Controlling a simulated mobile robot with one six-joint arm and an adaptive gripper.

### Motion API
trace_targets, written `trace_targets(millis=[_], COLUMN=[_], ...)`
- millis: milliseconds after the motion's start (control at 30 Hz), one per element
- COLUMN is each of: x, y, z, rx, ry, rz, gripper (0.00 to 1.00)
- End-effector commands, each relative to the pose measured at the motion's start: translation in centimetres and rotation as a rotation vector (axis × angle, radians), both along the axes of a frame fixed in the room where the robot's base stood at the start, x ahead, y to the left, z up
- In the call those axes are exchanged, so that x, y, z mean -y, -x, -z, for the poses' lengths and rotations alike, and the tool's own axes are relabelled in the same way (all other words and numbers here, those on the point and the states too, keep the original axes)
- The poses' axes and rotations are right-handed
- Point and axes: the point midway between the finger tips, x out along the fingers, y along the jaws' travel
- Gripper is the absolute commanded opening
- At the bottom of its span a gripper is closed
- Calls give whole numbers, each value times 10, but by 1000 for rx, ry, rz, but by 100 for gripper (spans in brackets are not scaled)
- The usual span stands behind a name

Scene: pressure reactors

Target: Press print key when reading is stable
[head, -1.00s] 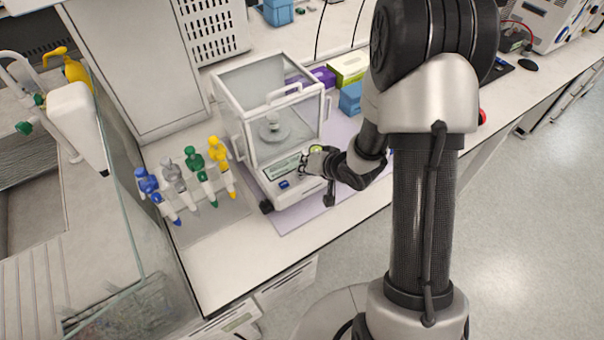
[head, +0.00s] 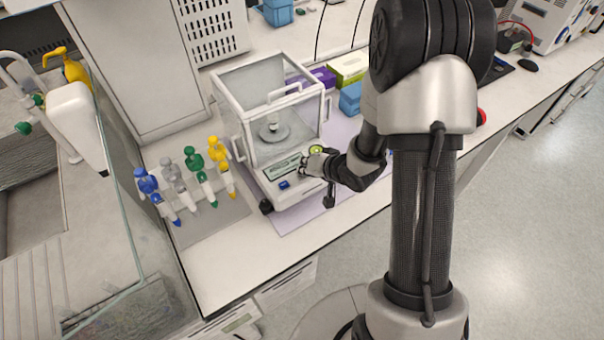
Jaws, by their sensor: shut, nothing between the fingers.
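An analytical balance (head: 272,120) with a clear draft shield stands on the bench. A small object (head: 271,121) sits on the round weighing pan (head: 274,134) inside the shield. The front panel has a display (head: 282,168), too small to read, and a blue key (head: 284,184) at its lower left. My gripper (head: 303,170) is shut and empty at the panel, just right of the display. It hides the right part of the panel, so I cannot tell which key lies under it or whether it touches. The print key cannot be made out.
Several pipettes (head: 188,178) in blue, grey, green and yellow stand on a mat left of the balance. Blue, purple and green boxes (head: 349,68) stand behind it to the right. A glass pane edges the sink at left. The bench front is clear.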

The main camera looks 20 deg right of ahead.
Motion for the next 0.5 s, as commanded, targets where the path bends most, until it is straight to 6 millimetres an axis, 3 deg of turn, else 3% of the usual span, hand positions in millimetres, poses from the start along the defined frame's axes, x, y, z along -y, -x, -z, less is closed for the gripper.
trace_targets(millis=[267, 500], x=[0, 0], y=[0, 0], z=[-15, -15], rx=[-1, -1], ry=[0, 0], rz=[-1, -1], gripper=[0, 0])
